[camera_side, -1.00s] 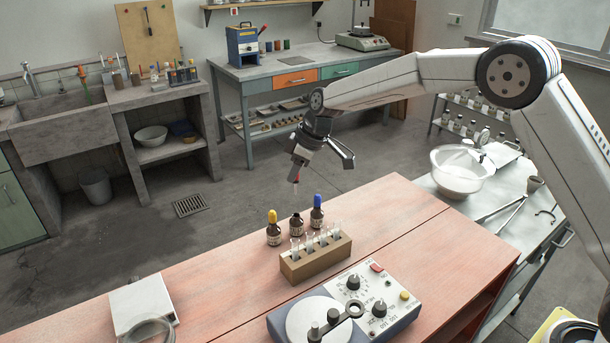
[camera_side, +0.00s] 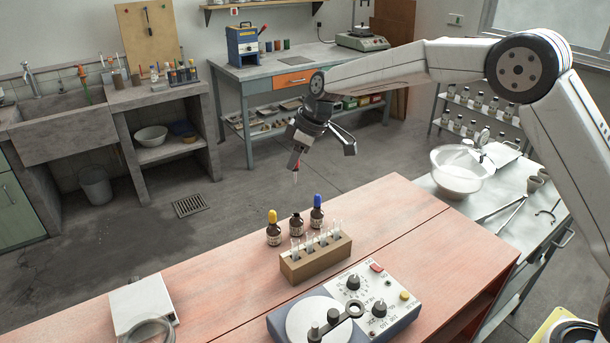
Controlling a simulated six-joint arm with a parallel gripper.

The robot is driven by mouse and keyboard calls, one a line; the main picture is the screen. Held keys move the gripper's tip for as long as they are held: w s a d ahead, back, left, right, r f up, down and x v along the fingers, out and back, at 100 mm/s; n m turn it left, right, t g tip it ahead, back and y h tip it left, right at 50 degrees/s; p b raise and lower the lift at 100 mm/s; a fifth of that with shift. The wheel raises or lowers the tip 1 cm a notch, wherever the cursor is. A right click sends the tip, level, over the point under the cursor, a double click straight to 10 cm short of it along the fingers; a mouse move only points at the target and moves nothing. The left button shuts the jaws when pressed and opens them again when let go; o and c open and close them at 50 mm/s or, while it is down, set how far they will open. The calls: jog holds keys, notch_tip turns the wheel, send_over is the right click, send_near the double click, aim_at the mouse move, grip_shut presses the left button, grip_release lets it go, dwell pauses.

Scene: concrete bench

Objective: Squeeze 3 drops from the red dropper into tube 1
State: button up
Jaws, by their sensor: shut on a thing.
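My gripper (camera_side: 297,162) is shut on the red dropper (camera_side: 297,170), held above the bench with its thin glass tip pointing down. Only a little of the red bulb shows between the fingers. Below it stand a brown bottle with a yellow cap (camera_side: 273,231), an open brown bottle (camera_side: 296,226) and a brown bottle with a blue cap (camera_side: 317,214). A cardboard-brown rack (camera_side: 316,263) in front of them holds several clear glass tubes (camera_side: 310,243). I cannot read any tube numbers, so I cannot tell which is tube 1. The dropper tip is apart from the bottles and tubes.
A grey and blue device with knobs and a round plate (camera_side: 345,308) stands in front of the rack. A white box (camera_side: 142,305) with a coiled tube is at the front left. The reddish bench top (camera_side: 400,220) is clear to the right of the bottles.

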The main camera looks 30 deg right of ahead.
jog(key=shift+r, duration=0.85)
jog(key=shift+s, duration=0.1)
dwell(0.6)
send_over(337, 220)
jog(key=f, duration=0.2)
jog(key=shift+s, duration=0.1)
dwell(0.4)
jog(key=shift+f, duration=0.2)
jog(key=shift+f, duration=1.7)
